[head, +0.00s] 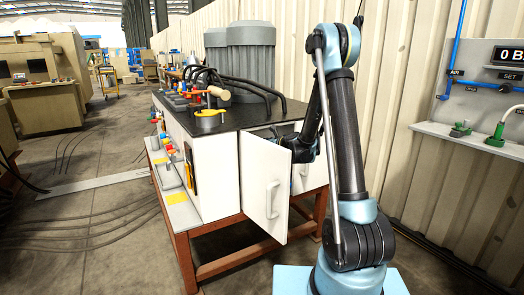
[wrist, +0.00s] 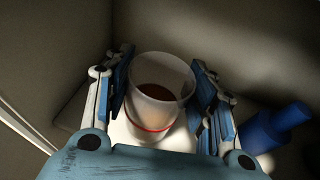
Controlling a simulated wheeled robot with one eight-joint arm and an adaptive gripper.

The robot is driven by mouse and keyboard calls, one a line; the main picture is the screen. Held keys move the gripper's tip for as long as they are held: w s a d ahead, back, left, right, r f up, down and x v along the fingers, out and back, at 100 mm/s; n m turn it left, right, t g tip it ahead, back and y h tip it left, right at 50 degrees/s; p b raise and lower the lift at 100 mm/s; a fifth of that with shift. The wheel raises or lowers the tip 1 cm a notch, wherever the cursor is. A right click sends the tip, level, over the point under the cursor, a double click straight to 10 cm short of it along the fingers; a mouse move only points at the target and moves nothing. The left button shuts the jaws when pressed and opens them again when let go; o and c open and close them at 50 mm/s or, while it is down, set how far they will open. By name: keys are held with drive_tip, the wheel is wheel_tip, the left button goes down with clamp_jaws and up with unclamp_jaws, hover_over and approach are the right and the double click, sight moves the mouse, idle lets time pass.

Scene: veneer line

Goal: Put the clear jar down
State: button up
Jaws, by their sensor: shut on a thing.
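The clear jar (wrist: 160,88) is between my gripper's fingers in the wrist view. It is a translucent, open-topped jar with a red line near its base and something dark brown inside. My gripper (wrist: 160,100) is shut on it, with a blue-padded finger on each side. The jar looks upright over a pale surface inside a dim enclosure; I cannot tell whether its base touches that surface. In the head view my gripper (head: 302,148) reaches in behind the open white cabinet door (head: 264,188), and the jar is hidden.
Grey walls enclose the space.

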drive_tip(key=shift+f, duration=0.65)
drive_tip(key=shift+w+a+f, duration=0.15)
drive_tip(key=shift+f, duration=0.15)
drive_tip(key=o, duration=1.3)
drive_tip(key=v, duration=1.2)
drive_tip(key=shift+r, duration=0.15)
